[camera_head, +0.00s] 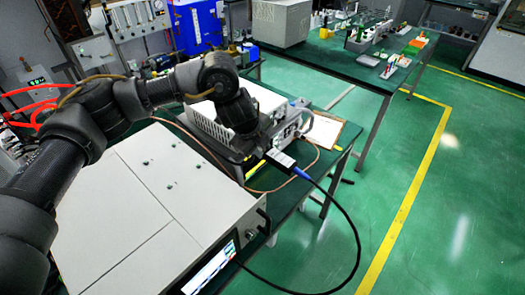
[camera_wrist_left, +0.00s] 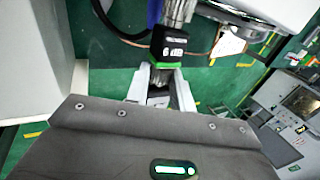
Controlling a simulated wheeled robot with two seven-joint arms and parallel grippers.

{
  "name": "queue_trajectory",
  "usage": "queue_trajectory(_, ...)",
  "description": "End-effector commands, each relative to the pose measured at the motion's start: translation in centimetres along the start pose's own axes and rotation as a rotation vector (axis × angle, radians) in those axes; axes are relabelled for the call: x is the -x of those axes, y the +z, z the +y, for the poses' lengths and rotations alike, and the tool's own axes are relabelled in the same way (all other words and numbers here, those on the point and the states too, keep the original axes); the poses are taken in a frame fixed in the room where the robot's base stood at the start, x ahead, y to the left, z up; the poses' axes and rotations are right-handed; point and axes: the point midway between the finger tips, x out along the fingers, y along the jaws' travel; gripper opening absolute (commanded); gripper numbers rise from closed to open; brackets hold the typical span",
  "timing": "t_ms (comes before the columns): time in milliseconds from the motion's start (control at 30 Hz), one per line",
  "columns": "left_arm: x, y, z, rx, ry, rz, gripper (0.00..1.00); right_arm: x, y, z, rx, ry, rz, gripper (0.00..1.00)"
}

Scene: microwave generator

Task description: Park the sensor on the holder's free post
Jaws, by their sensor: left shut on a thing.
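My left gripper (camera_head: 272,157) is at the front of the smaller white instrument, beyond the large white cabinet. In the left wrist view its fingers (camera_wrist_left: 160,88) are closed on a dark block with a green band, which I take to be the sensor (camera_wrist_left: 168,47). A ribbed metallic cylinder (camera_wrist_left: 178,12) extends from the block's far end. In the head view a blue cable connector (camera_head: 298,172) shows right beside the gripper, with a black cable running from it. I cannot make out the holder or its free post. My right gripper is not in view.
The large white cabinet (camera_head: 150,205) with a screen fills the near left. The smaller white instrument (camera_head: 265,98) stands behind my arm. A copper-coloured cable (camera_head: 307,168) and the black cable (camera_head: 350,225) loop near the gripper. Green floor is open to the right.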

Motion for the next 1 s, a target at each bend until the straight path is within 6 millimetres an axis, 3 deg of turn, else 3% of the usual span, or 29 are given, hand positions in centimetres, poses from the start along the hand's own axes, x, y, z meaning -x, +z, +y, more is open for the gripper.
queue_trajectory(100, -0.7, 0.0, 0.7, 0.0, -0.087, 0.003, 0.01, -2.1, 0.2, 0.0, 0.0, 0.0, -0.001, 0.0)
queue_trajectory(500, -0.6, 0.0, 1.1, -0.002, -0.319, 0.001, 0.01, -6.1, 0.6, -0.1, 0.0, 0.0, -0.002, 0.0)
queue_trajectory(1000, -0.3, 0.0, 1.0, -0.003, -0.381, 0.001, 0.01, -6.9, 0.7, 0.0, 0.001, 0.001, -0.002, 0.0)
